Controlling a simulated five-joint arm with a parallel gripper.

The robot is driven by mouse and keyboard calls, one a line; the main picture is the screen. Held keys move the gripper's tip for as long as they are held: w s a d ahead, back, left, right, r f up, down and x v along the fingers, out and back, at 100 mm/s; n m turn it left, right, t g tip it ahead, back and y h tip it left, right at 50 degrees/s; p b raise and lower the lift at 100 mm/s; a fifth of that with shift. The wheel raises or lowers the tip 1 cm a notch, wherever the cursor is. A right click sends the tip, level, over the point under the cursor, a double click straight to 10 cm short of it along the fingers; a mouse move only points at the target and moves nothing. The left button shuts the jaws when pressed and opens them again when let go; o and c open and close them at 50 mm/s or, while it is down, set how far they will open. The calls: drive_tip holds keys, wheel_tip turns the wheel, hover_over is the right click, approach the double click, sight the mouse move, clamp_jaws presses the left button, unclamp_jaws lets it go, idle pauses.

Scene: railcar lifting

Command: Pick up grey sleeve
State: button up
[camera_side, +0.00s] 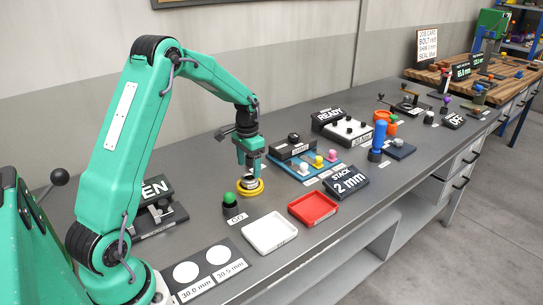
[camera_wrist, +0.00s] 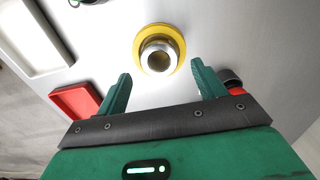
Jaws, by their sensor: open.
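The grey sleeve (camera_wrist: 158,59) is a short, shiny metal ring with a hole in its top, standing in a round yellow holder (camera_wrist: 138,40). In the side view the sleeve (camera_side: 249,183) sits low on the bench in the yellow holder (camera_side: 251,194), just below my gripper (camera_side: 249,172). In the wrist view my gripper (camera_wrist: 160,72) has its two green fingers spread apart, with nothing between them; the sleeve appears just beyond and between the fingertips. I cannot tell the exact height gap.
A green button (camera_side: 230,199) stands left of the holder. A white tray (camera_side: 270,233) and a red tray (camera_side: 313,208) lie toward the bench's front edge. A blue board with coloured pegs (camera_side: 310,166) is to the right.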

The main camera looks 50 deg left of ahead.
sight(250, 174)
drive_tip(key=shift+f, duration=2.35)
drive_tip(key=shift+c, duration=0.2)
drive_tip(key=c, duration=1.2)
drive_tip(key=shift+c, duration=0.2)
drive_tip(key=shift+r, duration=0.2)
drive_tip(key=shift+r, duration=0.65)
wheel_tip(250, 174, up, 2)
drive_tip(key=shift+r, duration=0.2)
drive_tip(key=s+d+r, duration=0.1)
drive_tip(key=d+r, duration=0.6)
drive_tip(key=d, duration=0.4)
drive_tip(key=shift+d, duration=0.4)
